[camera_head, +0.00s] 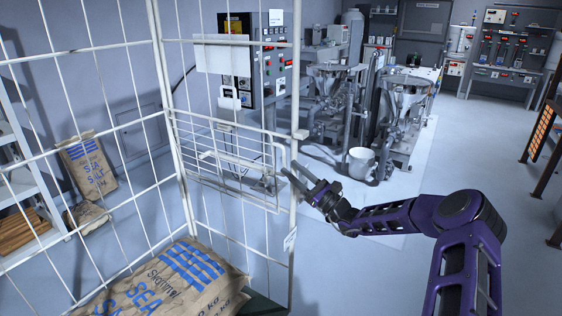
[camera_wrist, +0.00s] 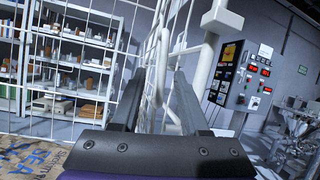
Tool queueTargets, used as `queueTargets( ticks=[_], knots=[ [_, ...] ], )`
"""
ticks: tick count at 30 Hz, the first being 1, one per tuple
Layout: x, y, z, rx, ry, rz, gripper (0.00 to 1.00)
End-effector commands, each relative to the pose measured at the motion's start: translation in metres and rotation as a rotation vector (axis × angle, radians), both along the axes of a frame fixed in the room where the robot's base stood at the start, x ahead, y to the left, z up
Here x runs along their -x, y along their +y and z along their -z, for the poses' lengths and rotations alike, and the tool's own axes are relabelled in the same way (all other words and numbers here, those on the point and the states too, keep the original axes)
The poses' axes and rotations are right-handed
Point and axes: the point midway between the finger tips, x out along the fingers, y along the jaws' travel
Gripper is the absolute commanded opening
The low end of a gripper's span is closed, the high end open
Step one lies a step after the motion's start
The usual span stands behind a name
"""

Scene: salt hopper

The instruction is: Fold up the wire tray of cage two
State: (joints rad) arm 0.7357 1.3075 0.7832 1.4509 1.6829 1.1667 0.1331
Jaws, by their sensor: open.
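The white wire tray (camera_head: 228,186) is a framed wire panel on the side of a white wire cage (camera_head: 160,62), above a salt sack. Whether it lies flat or hangs at a slant is hard to tell. My gripper (camera_head: 289,169) is at the tray's right end, beside the cage's right post (camera_head: 296,100). In the wrist view my gripper (camera_wrist: 158,75) has its two dark fingers apart. White wires and a bent white rod (camera_wrist: 170,108) show in and behind the gap. I cannot tell whether the fingers touch them.
A printed salt sack (camera_head: 170,285) lies low in the cage. A white paper sheet (camera_head: 222,54) hangs near the cage top. A control panel (camera_head: 272,60), steel hoppers (camera_head: 405,95) and a white bucket (camera_head: 361,162) stand behind.

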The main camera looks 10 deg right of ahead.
Motion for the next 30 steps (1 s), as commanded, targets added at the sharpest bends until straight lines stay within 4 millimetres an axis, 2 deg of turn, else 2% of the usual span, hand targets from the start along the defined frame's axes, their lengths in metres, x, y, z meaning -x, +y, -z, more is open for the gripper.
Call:
queueTargets(
  ticks=[6, 12, 18, 25, 26, 30],
  knots=[
    [0.034, -0.036, 0.022, 0.000, 0.001, 0.003, 0.45],
    [0.056, -0.056, 0.035, 0.000, 0.000, 0.002, 0.45],
    [0.064, -0.063, 0.040, 0.000, 0.000, 0.001, 0.45],
    [0.064, -0.064, 0.040, 0.000, 0.000, 0.000, 0.45],
    [0.064, -0.064, 0.040, 0.000, 0.000, 0.000, 0.43],
    [0.064, -0.064, 0.040, 0.001, -0.001, 0.000, 0.18]
  ],
)
